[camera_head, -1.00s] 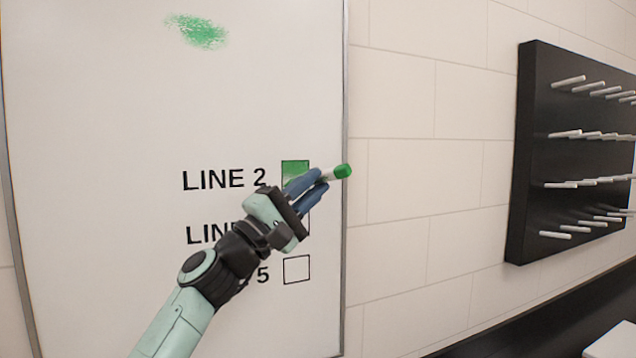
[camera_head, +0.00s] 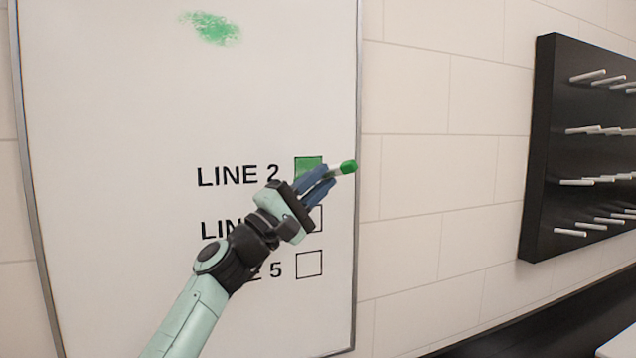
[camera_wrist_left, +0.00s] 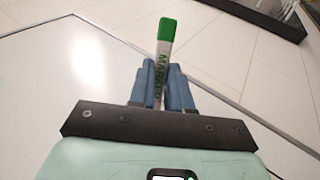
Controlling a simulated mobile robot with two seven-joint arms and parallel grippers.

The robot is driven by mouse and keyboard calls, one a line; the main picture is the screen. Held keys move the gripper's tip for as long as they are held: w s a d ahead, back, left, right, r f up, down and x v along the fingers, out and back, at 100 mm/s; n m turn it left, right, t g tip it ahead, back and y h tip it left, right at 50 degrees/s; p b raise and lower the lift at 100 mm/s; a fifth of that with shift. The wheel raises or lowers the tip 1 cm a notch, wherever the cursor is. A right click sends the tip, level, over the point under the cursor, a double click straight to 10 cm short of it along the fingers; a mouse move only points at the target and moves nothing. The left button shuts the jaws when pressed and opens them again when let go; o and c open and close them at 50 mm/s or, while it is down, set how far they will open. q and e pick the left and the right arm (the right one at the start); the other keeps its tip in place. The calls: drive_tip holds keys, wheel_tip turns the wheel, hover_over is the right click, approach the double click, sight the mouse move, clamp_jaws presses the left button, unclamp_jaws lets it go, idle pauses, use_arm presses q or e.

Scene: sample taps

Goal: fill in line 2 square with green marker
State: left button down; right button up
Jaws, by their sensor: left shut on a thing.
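My left gripper (camera_head: 316,185) is shut on the green marker (camera_head: 347,167), which has a white body and a green end pointing up and right. The marker also shows between the blue fingers in the left wrist view (camera_wrist_left: 165,45). The line 2 square (camera_head: 308,165) on the whiteboard (camera_head: 130,130) shows green in its visible upper part. The fingers hide its lower part. Whether the marker touches the board cannot be told. My right gripper is not in view.
Below are another box (camera_head: 316,218), partly covered by my gripper, and the empty line 5 box (camera_head: 309,264). A green scribble (camera_head: 211,28) is near the board's top. A black peg rack (camera_head: 585,140) hangs on the tiled wall at right.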

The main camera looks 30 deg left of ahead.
use_arm(q)
drive_tip(key=shift+w+a+p, duration=0.35)
drive_tip(key=shift+w+a, duration=0.2)
drive_tip(key=shift+a, duration=0.05)
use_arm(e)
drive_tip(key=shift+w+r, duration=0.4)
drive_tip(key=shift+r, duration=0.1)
use_arm(q)
drive_tip(key=shift+d, duration=0.1)
drive_tip(key=shift+w+d+p, duration=0.75)
drive_tip(key=shift+w+d, duration=1.45)
drive_tip(key=shift+w, duration=0.5)
drive_tip(key=s+a+b, duration=0.1)
drive_tip(key=s+a, duration=0.2)
drive_tip(key=s, duration=0.1)
drive_tip(key=shift+a+b, duration=0.2)
drive_tip(key=shift+b, duration=0.1)
drive_tip(key=shift+s+a, duration=0.6)
drive_tip(key=shift+s, duration=0.15)
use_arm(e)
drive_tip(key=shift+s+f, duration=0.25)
